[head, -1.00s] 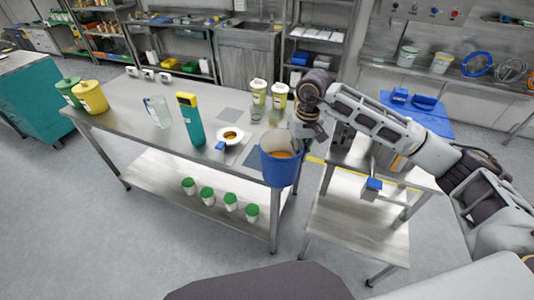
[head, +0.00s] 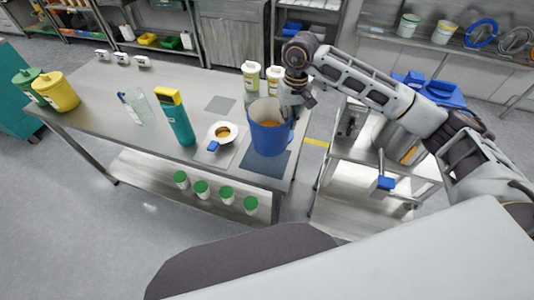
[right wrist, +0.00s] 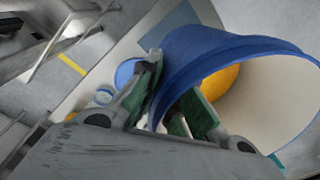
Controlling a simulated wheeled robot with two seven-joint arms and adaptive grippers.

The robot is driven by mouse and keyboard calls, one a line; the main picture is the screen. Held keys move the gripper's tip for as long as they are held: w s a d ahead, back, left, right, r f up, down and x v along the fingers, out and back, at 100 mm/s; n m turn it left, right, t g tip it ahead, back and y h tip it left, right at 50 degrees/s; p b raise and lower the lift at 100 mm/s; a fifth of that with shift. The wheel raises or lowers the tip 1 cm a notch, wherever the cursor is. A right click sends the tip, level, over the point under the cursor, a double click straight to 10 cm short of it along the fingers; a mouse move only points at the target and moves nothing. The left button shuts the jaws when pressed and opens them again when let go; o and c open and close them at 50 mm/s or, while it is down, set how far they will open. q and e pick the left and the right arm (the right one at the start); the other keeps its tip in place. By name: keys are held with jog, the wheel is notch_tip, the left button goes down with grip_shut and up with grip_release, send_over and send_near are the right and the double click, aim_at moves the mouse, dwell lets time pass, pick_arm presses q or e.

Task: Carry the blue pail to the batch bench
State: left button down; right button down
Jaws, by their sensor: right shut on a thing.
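The blue pail (head: 270,137), with orange contents, is upright over the dark blue mat (head: 256,168) at the right end of the steel bench (head: 150,78). I cannot tell whether its base touches the mat. My right gripper (head: 292,100) is shut on the pail's wall at the right side of its rim. In the right wrist view, the green-padded fingers (right wrist: 175,105) straddle the wall of the pail (right wrist: 190,55), with the orange contents (right wrist: 219,82) inside. My left gripper is not in view.
Left of the pail are a white dish (head: 224,129), a teal and yellow device (head: 174,117) and a clear jug (head: 137,107). A cart (head: 345,185) stands to the right. Several green-lidded jars are on the lower shelf.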

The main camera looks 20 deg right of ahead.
jog(key=shift+w+r, duration=0.1)
dwell(0.4)
jog(key=shift+f+p, duration=0.65)
jog(key=shift+f, duration=2.45)
jog(key=shift+f+p, duration=0.45)
jog(key=shift+f, duration=1.4)
jog(key=shift+f, duration=0.15)
jog(key=c, duration=1.6)
grip_release()
